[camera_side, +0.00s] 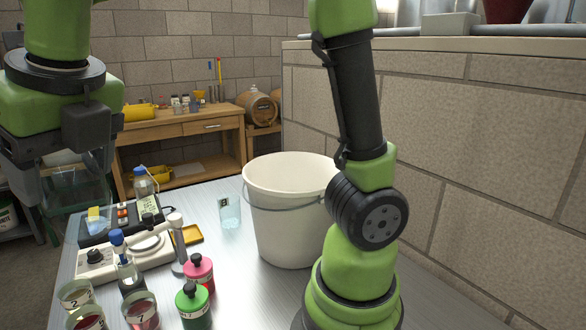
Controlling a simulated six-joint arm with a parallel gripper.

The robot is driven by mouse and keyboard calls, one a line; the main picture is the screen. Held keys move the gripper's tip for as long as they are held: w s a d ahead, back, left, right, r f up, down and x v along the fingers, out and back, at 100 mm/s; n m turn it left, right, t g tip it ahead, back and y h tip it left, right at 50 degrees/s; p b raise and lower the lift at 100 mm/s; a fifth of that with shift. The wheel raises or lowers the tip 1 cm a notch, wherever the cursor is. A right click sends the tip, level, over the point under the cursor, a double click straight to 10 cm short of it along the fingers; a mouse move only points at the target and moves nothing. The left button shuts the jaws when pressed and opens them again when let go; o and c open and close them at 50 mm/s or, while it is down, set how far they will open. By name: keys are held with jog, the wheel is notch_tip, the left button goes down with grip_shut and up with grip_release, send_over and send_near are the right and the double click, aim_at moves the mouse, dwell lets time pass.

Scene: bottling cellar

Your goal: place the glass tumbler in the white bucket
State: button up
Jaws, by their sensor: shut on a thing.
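My gripper (78,165) is at the left of the side view, well above the table top and close to the camera. It is shut on a clear glass tumbler (75,205), which hangs below the dark fingers. Things behind show through the glass, so its outline is faint. The white bucket (285,222) stands upright on the metal table, right of the middle, with its wire handle down in front. It is well to the right of my gripper. Its inner floor is hidden. My own arm covers its right edge.
A small labelled beaker (230,212) stands just left of the bucket. A white stirrer plate (125,258), a dark instrument (108,226), a pink bottle (199,272), a green bottle (192,306) and several jars crowd the table's left and front. A block wall (480,180) bounds the right.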

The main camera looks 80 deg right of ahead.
jog(key=shift+w+d+r, duration=0.1)
jog(key=shift+d+r, duration=0.1)
jog(key=shift+r, duration=0.3)
jog(key=shift+d+r, duration=0.2)
jog(key=shift+r, duration=0.25)
jog(key=s+d+m+g+h, duration=0.3)
jog(key=d+m, duration=1)
jog(key=d, duration=1)
jog(key=s+d+m+g, duration=0.5)
jog(key=s+d+m, duration=0.7)
jog(key=s+d, duration=0.15)
jog(key=f, duration=1.8)
jog(key=a+f, duration=0.1)
jog(key=f, duration=0.9)
jog(key=shift+f, duration=0.1)
jog(key=o, duration=1)
jog(key=shift+f, duration=0.1)
jog(key=shift+c, duration=0.2)
